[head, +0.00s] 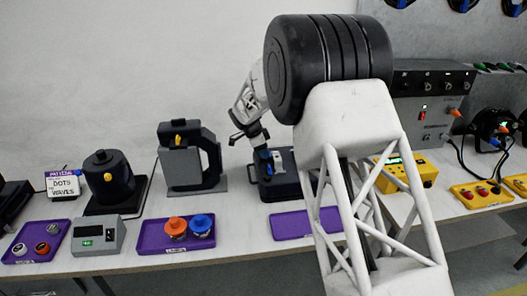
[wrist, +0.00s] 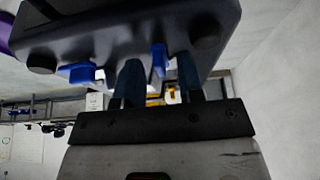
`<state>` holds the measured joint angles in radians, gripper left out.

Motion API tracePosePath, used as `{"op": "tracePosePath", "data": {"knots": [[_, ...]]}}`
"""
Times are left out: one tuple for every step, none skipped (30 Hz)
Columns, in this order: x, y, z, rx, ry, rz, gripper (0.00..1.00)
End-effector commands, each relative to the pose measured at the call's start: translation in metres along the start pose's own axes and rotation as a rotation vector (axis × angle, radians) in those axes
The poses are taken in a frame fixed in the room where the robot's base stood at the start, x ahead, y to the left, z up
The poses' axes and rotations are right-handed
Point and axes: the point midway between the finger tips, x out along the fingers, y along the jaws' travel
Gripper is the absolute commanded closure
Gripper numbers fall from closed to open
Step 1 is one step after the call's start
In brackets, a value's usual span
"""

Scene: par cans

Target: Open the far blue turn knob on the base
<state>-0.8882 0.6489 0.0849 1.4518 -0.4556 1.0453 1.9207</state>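The base is a dark navy block (head: 290,190) on the table behind the right purple tray, partly hidden by my arm. Its underside or side fills the top of the wrist view (wrist: 110,32). One blue knob (wrist: 158,60) shows between my two dark fingers, with visible gaps on both sides. Another blue knob (wrist: 78,72) is left of the fingers in the wrist view. Small blue parts (head: 265,155) show at the base in the head view. My gripper (wrist: 160,72) is open at the base; contact with the knob cannot be told.
Purple trays lie along the front, the middle one (head: 150,238) holding an orange and a blue can (head: 201,225). A grey clamp-shaped device (head: 183,168) stands left of the base. A yellow meter (head: 420,172) and grey power unit (head: 430,100) stand right.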

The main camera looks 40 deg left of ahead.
Motion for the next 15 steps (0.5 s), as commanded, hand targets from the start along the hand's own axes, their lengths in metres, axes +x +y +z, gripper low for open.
{"op": "tracePosePath", "data": {"knots": [[-0.0001,0.0000,0.0000,0.000,0.000,0.000,0.71],[-0.0001,0.0000,0.0000,0.000,0.000,0.000,0.76],[0.0000,0.0000,0.0000,0.000,0.000,0.000,0.82],[-0.0001,0.0000,0.0000,0.000,0.000,0.000,0.86],[-0.0001,0.0000,0.0000,0.000,0.000,0.000,0.91],[-0.0001,0.0000,-0.0001,0.000,0.000,0.000,0.97],[-0.0001,0.0000,-0.0001,0.000,0.000,0.000,1.00],[0.0000,0.0001,0.0000,0.000,0.000,0.000,1.00],[0.0001,0.0001,0.0000,0.000,0.000,0.000,1.00],[0.0002,0.0001,0.0000,0.000,0.000,0.000,1.00],[0.0003,0.0001,0.0000,0.000,0.000,0.000,1.00],[0.0004,0.0001,0.0000,0.000,0.000,0.000,1.00],[0.0005,0.0001,0.0000,-0.001,0.000,0.000,1.00],[0.0006,0.0002,0.0000,-0.001,0.000,0.000,1.00],[0.0007,0.0002,0.0000,-0.003,0.000,0.000,1.00]]}}
